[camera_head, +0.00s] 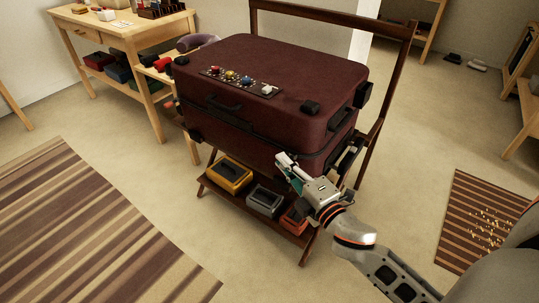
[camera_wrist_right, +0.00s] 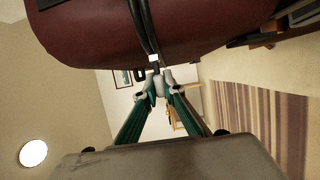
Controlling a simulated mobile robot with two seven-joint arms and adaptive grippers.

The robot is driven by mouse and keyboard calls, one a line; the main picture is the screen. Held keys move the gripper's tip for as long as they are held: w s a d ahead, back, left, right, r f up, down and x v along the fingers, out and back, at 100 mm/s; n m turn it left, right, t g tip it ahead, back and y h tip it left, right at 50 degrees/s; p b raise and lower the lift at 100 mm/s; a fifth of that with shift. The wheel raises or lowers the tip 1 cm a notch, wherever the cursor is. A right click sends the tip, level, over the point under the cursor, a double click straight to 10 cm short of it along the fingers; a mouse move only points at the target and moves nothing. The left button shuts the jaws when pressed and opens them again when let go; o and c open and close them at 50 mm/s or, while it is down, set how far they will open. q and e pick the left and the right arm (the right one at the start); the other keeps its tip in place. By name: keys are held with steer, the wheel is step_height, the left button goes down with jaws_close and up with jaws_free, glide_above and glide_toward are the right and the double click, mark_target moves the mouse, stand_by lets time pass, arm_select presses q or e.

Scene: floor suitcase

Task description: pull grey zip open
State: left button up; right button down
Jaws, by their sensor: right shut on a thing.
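A dark red suitcase (camera_head: 270,85) lies flat and closed on a wooden stand, with a dark zip seam running around its side. My right gripper (camera_head: 284,162) is at the suitcase's front side, toward the right corner, at the seam. In the right wrist view the suitcase (camera_wrist_right: 90,35) fills the top, and the dark zip band (camera_wrist_right: 145,25) runs down to a small pale grey zip piece (camera_wrist_right: 154,60). The right gripper's teal fingers (camera_wrist_right: 160,84) converge just below that piece and are shut on the grey zip's pull. The pull is mostly hidden by the fingertips. My left gripper is out of view.
The stand's lower shelf holds a yellow box (camera_head: 230,175), a grey box (camera_head: 264,201) and an orange box (camera_head: 294,220). A panel with coloured knobs (camera_head: 238,80) is on the lid. A wooden table (camera_head: 125,30) stands at back left.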

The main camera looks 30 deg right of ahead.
steer(key=shift+s+d+f, duration=0.2)
steer(key=shift+s+d, duration=0.1)
steer(key=shift+s, duration=0.3)
steer(key=c, duration=2.4)
jaws_free()
steer(key=shift+o, duration=1.3)
steer(key=shift+s+d, duration=0.1)
steer(key=shift+s, duration=0.05)
steer(key=shift+r, duration=0.1)
steer(key=s, duration=1.2)
steer(key=shift+a, duration=0.35)
